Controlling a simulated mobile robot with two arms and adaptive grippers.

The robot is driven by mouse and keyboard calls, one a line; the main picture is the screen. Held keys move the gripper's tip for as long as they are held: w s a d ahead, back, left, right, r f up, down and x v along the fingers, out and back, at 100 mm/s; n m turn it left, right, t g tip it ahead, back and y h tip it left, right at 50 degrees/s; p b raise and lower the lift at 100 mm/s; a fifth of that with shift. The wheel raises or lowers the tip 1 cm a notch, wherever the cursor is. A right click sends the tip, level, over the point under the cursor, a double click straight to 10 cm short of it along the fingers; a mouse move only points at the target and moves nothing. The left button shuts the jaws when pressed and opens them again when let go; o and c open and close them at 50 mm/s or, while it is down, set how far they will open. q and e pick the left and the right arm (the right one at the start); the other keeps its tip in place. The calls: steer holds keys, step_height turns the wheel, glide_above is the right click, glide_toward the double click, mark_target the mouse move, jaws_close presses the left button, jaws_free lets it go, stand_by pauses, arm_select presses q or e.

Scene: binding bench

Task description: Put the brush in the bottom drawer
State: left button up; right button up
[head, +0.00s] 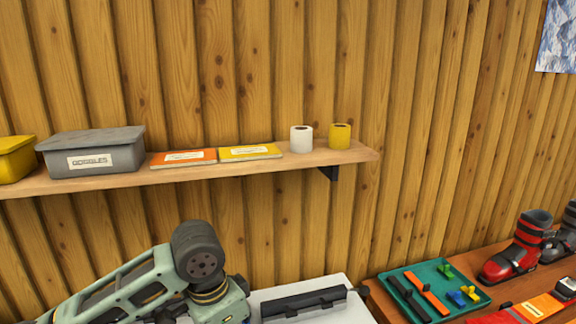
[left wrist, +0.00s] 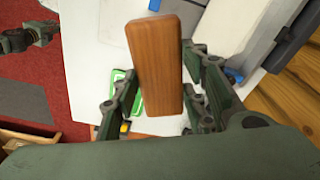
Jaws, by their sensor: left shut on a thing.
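My left gripper (left wrist: 162,68) is shut on a reddish-brown wooden block with rounded corners, which looks like the back of the brush (left wrist: 158,45). The brush stands lengthwise between the fingers, over a white bench top; its bristles are hidden. In the head view my left arm comes in from the lower left, but its gripper is out of frame. A wooden box-like edge (left wrist: 30,133) shows at the lower left of the left wrist view; I cannot tell if it is a drawer. The bottom drawer is not clearly visible.
A shelf (head: 225,169) holds a grey box (head: 92,150), flat books and two rolls. A green tray (head: 465,302) of tools and ski boots (head: 517,250) stand at the right. Red floor (left wrist: 80,55) lies left of the bench in the wrist view.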

arm_select(q)
steer(key=s+a+r+n+y, duration=0.1)
steer(key=s+a+r+n, duration=0.3)
steer(key=s+a+n, duration=0.3)
steer(key=a+n, duration=0.1)
steer(key=n, duration=0.2)
steer(key=shift+s+r+t, duration=0.25)
steer(key=shift+s+t, duration=0.05)
steer(key=shift+d, duration=0.1)
